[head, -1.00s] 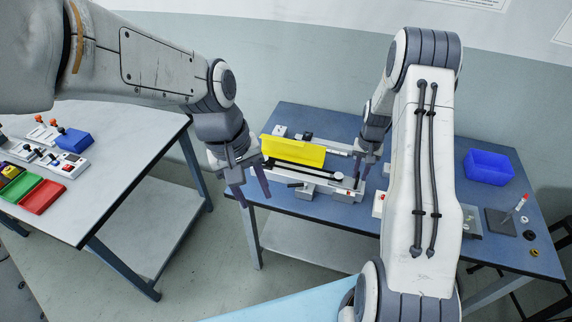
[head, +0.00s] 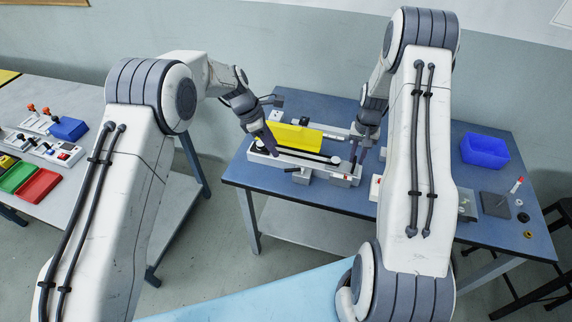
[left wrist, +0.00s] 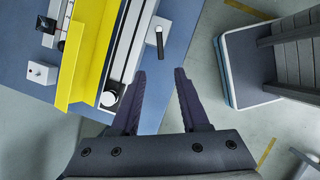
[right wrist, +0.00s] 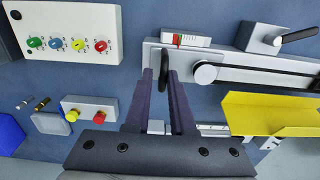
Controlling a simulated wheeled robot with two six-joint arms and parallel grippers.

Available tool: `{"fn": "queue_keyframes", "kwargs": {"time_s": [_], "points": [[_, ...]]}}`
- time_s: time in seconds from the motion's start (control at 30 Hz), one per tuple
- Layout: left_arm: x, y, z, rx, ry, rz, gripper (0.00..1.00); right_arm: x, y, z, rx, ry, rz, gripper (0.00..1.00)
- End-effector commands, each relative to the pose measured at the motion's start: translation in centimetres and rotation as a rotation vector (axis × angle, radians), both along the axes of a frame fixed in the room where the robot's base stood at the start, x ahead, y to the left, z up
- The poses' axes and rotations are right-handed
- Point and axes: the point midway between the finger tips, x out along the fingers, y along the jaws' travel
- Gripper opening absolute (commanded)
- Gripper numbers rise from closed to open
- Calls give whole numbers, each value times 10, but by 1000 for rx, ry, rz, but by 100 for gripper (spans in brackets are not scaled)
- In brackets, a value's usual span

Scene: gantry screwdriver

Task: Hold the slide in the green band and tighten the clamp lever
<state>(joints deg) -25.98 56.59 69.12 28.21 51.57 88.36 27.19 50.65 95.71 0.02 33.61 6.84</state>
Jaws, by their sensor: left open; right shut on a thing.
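The white gantry rail (head: 320,176) lies on the blue table, with a yellow guard (head: 295,138) along its back. A white scale (right wrist: 196,41) with small red and green marks sits beside the handwheel; I cannot tell where the slide stands in the green band. The clamp lever (right wrist: 299,35) is a black handle on a white block at the rail's front; it also shows in the left wrist view (left wrist: 160,43). My left gripper (left wrist: 160,72) is open and empty, its tips short of the lever.
A panel with coloured knobs (right wrist: 75,38) and a red-yellow button box (right wrist: 89,109) stand near the right gripper. A blue bin (head: 485,151) is at the table's right. A second table (head: 95,110) with coloured trays stands left.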

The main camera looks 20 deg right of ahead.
Motion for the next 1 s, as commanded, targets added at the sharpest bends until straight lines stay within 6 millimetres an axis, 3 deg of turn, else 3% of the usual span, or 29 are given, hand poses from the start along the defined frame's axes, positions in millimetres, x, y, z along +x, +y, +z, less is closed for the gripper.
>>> {"fn": "queue_keyframes", "kwargs": {"time_s": [0.3,0.5,0.97,1.0], "points": [[-6,-24,-60,2,2,-4,45,-2,-2,0,-2,5,-1,0],[-8,-35,-86,2,0,-5,45,-2,-2,0,-2,5,-1,0],[-8,-40,-97,1,-2,-5,45,-3,-2,0,-2,5,-1,0],[-8,-40,-97,2,-2,-5,30,-3,-2,0,-1,6,-1,0]]}}
